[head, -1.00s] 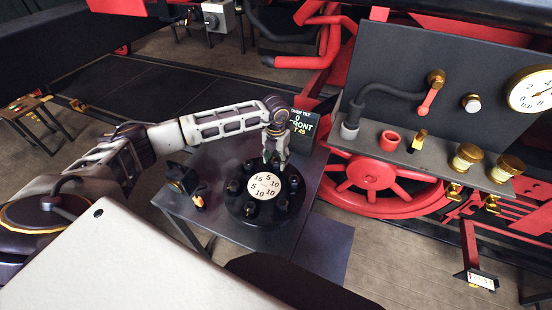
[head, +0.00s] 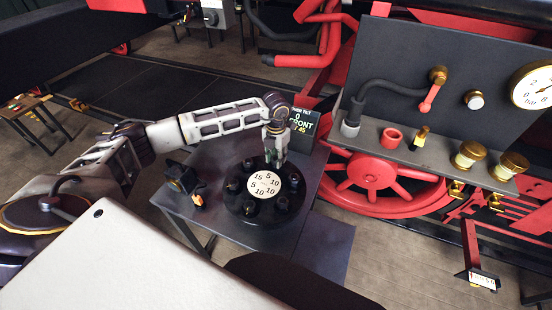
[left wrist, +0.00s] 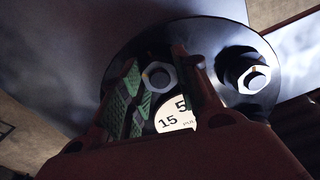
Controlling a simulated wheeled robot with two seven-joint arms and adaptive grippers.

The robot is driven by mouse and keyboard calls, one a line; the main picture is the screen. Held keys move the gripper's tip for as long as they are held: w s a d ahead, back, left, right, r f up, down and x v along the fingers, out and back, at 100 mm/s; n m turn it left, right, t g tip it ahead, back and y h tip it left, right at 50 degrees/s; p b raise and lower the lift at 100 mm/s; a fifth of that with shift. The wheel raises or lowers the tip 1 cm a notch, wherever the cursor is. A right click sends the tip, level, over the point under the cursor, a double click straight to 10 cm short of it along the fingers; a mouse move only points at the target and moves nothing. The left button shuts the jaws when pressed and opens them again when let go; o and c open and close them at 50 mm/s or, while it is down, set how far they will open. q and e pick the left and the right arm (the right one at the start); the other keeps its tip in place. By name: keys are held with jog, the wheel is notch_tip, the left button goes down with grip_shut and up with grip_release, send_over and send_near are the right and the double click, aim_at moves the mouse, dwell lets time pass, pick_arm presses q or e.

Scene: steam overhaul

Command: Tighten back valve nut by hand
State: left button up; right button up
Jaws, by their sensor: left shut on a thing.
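A round black valve flange (head: 240,206) with a white number plate (head: 264,186) lies on the grey table. Several dark studs with nuts ring the plate. My left gripper (head: 274,158) points down over the back of the flange. In the left wrist view my gripper (left wrist: 158,85) has its green-padded finger on one side and the other finger on the far side of a steel hex nut (left wrist: 158,77), the back one, and is shut on it. A second nut (left wrist: 253,80) stands free to its right. My right gripper is not in view.
A small display (head: 303,122) stands behind the flange. A black part with an orange tip (head: 184,180) is left of it on the table (head: 215,222). The dark panel with its gauge (head: 535,86) and the red wheel (head: 372,175) are at right.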

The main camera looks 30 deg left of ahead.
pick_arm(q)
jog(key=m+b, duration=0.3)
jog(key=m, duration=0.1)
jog(key=shift+w+f+b, duration=0.1)
jog(key=shift+b, duration=0.2)
jog(key=m+b, duration=0.3)
jog(key=m, duration=0.1)
jog(key=shift+m+b, duration=0.4)
jog(key=shift+m, duration=0.5)
jog(key=shift+r, duration=0.2)
jog(key=o, duration=1)
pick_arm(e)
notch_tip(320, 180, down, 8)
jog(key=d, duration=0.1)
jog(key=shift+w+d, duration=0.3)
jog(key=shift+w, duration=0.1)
pick_arm(q)
jog(key=shift+f, duration=0.1)
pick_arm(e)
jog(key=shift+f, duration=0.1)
pick_arm(q)
jog(key=shift+r, duration=0.2)
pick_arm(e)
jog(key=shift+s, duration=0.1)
pick_arm(q)
notch_tip(320, 180, up, 12)
jog(key=shift+f, duration=0.15)
